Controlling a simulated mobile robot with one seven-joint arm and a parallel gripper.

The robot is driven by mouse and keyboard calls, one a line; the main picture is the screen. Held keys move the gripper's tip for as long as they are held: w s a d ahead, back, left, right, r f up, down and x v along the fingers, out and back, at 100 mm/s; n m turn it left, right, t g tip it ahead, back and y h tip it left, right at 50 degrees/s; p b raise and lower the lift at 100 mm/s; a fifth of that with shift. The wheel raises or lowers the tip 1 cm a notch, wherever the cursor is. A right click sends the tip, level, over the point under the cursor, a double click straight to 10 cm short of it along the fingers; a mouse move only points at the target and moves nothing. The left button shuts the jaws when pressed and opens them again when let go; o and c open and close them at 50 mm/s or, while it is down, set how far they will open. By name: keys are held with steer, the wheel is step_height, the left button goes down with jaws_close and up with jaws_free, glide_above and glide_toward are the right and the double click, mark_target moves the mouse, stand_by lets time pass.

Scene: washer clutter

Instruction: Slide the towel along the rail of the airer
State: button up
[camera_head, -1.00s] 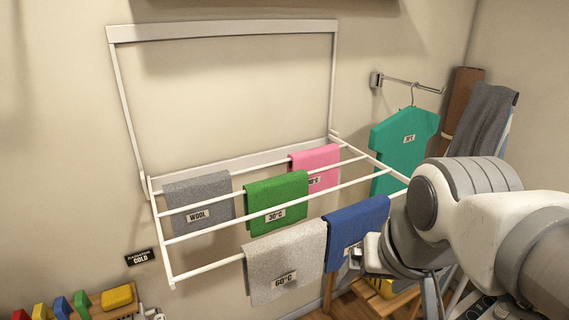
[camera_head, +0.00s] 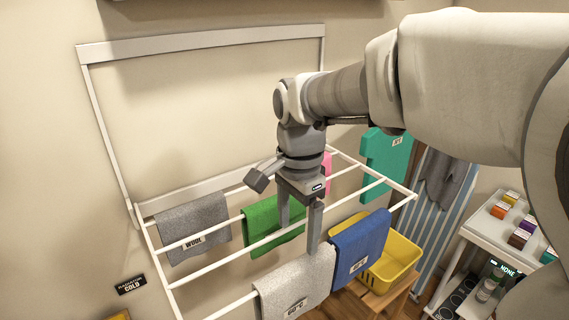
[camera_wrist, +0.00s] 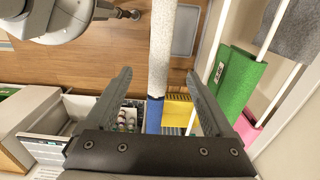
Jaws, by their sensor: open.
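The white wall airer (camera_head: 206,284) has several towels folded over its rails: grey labelled WOOL (camera_head: 192,228), green (camera_head: 262,213), pink (camera_head: 327,172), light grey labelled 60°C (camera_head: 295,285) and blue (camera_head: 362,245). Light grey and blue hang on the front rail, with blue to the right. My gripper (camera_head: 299,236) points down, open and empty, over the middle of the airer at the light grey towel's top. In the wrist view, the light grey towel (camera_wrist: 161,45) lies edge-on between the spread fingers (camera_wrist: 160,76). I cannot tell whether the fingertips reach below its fold.
A yellow basket (camera_head: 400,262) sits on a wooden stool behind the blue towel. A teal shirt (camera_head: 388,165) hangs at the back right. A white trolley (camera_head: 480,232) with small boxes stands at the right. The green towel's rail is close behind my gripper.

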mark_target(249, 299)
step_height(249, 299, down, 15)
steer(key=shift+f+b, duration=0.1)
steer(key=shift+b, duration=0.2)
jaws_close()
steer(key=shift+s+a+p, duration=0.1)
steer(key=shift+s+a, duration=0.9)
steer(key=shift+a, duration=0.5)
steer(key=shift+s+a+p, duration=0.15)
steer(key=shift+s+a, duration=0.85)
steer(key=shift+a, duration=0.45)
steer(key=shift+s+a+p, duration=0.1)
steer(key=shift+s+a, duration=0.9)
steer(key=shift+a, duration=0.5)
jaws_free()
